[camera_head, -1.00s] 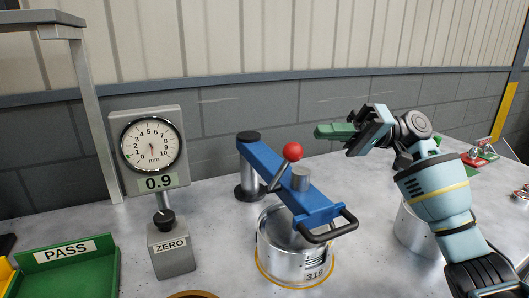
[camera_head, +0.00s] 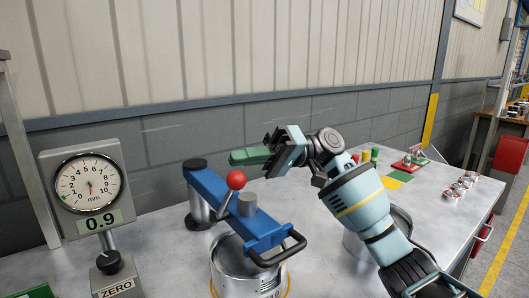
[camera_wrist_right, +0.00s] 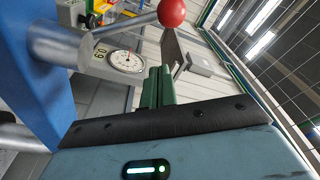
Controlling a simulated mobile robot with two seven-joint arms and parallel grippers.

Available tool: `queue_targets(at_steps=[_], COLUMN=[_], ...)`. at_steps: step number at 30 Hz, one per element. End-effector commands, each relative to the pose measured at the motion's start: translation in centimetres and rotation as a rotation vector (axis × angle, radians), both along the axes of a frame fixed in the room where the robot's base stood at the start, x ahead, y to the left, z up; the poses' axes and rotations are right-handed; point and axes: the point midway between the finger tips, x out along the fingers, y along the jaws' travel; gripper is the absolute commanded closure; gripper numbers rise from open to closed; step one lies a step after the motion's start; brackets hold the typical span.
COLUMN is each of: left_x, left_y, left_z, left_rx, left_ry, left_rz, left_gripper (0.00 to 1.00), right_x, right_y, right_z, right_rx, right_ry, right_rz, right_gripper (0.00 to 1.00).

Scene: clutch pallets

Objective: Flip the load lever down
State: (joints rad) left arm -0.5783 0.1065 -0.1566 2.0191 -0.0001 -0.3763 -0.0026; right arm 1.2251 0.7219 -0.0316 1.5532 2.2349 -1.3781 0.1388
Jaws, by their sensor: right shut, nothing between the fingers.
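The load lever is a thin rod with a red ball (camera_head: 236,180) at its raised end, on the blue arm (camera_head: 222,199) of the press fixture. The ball stands above the blue arm. My right gripper (camera_head: 238,157) is shut and empty. Its green fingers point left, just above or behind the ball in the head view; a gap shows between them. In the right wrist view the ball (camera_wrist_right: 171,12) is at the top, beyond the shut green fingertips (camera_wrist_right: 158,72). My left gripper is not in view.
A dial gauge (camera_head: 90,188) reading 0.9 stands left, above a ZERO block (camera_head: 115,278). A metal can (camera_head: 238,272) sits under the blue arm's black handle (camera_head: 280,252). A red-green tray (camera_head: 410,162) and metal parts (camera_head: 461,184) lie at the right.

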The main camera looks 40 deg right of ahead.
Motion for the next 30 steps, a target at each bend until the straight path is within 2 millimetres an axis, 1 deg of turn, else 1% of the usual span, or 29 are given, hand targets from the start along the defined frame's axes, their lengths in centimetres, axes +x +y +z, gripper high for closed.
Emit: queue_targets(at_steps=[1,6,7,10,18,30], left_x=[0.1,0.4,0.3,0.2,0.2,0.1], left_y=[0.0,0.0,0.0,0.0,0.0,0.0], left_z=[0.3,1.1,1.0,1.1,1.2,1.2], left_rx=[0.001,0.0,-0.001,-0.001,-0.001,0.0], left_ry=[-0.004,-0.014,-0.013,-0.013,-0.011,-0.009], left_rz=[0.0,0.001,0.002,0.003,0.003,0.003], left_gripper=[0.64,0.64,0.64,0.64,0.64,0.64], right_x=[0.1,0.6,0.2,-0.8,-2.4,-2.6], right_y=[1.0,4.1,3.7,3.5,3.2,3.1], right_z=[0.4,0.6,0.1,-0.8,-1.8,-1.9], right_rx=[0.0,0.0,-0.001,-0.001,0.001,0.001], right_ry=[-0.003,-0.003,0.001,0.003,0.001,0.0], right_rz=[0.003,0.003,-0.002,-0.002,-0.001,-0.001], right_gripper=[1.0,1.0,1.0,1.0,1.0,1.0])
